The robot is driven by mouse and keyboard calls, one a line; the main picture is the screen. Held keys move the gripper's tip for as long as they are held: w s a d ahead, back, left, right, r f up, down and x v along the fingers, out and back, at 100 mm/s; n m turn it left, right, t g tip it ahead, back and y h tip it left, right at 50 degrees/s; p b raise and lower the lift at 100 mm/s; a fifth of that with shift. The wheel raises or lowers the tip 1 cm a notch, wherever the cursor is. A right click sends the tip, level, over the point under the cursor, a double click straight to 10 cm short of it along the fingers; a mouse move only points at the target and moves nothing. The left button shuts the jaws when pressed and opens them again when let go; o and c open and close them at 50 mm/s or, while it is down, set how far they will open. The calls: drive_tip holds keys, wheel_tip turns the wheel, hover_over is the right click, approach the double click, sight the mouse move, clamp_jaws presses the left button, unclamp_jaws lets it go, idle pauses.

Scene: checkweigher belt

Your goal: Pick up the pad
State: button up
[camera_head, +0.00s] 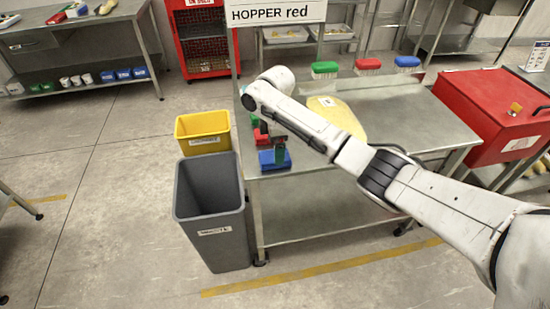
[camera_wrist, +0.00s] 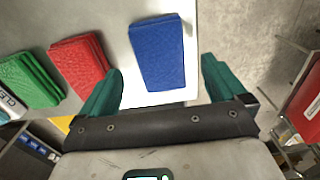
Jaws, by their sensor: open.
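Three pads lie side by side on the steel table (camera_head: 330,168): a blue pad (camera_wrist: 158,52), a red pad (camera_wrist: 80,65) and a green pad (camera_wrist: 30,80), all clear in the wrist view. In the head view the blue pad (camera_head: 274,160) lies at the table's near left corner; the red and green pads are partly hidden behind my arm. My gripper (camera_wrist: 160,85) is open and empty, its teal fingers apart. In the wrist view the blue pad shows between and beyond the fingertips; I cannot tell the height between them.
A grey bin (camera_head: 212,215) and a yellow bin (camera_head: 203,133) stand on the floor left of the table. A yellow bag (camera_head: 340,115) and brushes (camera_head: 367,66) with green, red and blue tops are on the table. A red box (camera_head: 490,115) stands at right.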

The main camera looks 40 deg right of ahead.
drive_tip(key=shift+f, duration=1.5)
drive_tip(key=shift+s, duration=0.1)
drive_tip(key=c, duration=1.1)
drive_tip(key=shift+c, duration=0.2)
drive_tip(key=shift+r, duration=0.55)
drive_tip(key=s+a+r+p, duration=0.6)
drive_tip(key=s+r, duration=0.6)
drive_tip(key=shift+s+a, duration=0.15)
drive_tip(key=shift+a, duration=0.2)
